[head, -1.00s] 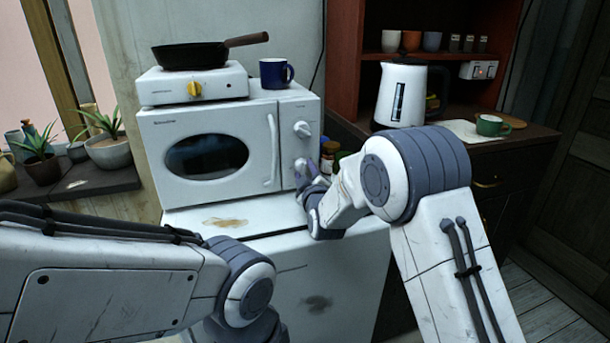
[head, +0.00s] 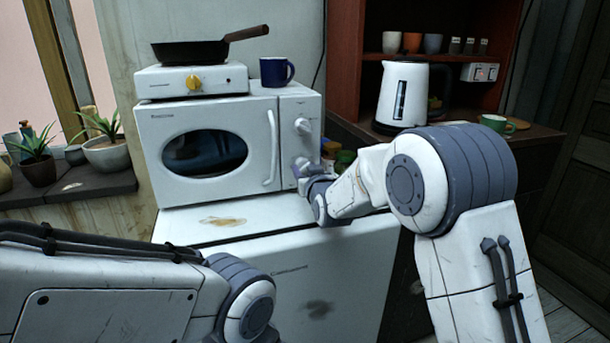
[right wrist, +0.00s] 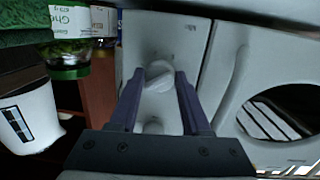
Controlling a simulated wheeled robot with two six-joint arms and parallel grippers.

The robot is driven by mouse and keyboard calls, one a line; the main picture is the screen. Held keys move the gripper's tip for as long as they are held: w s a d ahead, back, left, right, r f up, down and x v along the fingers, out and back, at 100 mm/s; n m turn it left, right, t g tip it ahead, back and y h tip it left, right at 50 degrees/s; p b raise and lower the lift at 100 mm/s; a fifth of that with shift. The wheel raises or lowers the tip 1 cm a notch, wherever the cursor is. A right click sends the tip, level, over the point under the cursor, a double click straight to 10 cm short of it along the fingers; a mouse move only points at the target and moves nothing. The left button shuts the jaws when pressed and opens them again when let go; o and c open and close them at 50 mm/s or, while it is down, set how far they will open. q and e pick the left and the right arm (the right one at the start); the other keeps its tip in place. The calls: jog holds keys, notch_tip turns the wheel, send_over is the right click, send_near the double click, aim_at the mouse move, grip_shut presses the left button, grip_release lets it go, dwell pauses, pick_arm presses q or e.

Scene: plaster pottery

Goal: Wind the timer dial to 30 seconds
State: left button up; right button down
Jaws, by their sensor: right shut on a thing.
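The white microwave (head: 155,125) stands on a white cabinet, its door shut. Its right panel carries an upper dial (head: 303,126) and a lower dial, the latter mostly hidden behind my right gripper (head: 302,168). In the right wrist view, which is upside down, the fingers (right wrist: 160,82) are shut on the lower dial (right wrist: 165,76), one on each side of it. The upper dial (right wrist: 153,126) shows nearer the gripper's base. I cannot read any dial markings. My left arm is at the lower left of the head view; its gripper is out of view.
A hot plate (head: 215,80) with a black pan (head: 190,52) and a blue mug (head: 277,71) stand on the microwave. Jars (right wrist: 70,45) crowd beside its panel. A white kettle (head: 402,95) and a green mug (head: 494,122) are on the right counter.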

jog(key=shift+r+m, duration=0.1)
jog(key=shift+m, duration=0.3)
jog(key=shift+c, duration=1.8)
grip_release()
jog(key=shift+s, duration=0.15)
jog(key=v, duration=1)
jog(key=shift+s+d, duration=0.1)
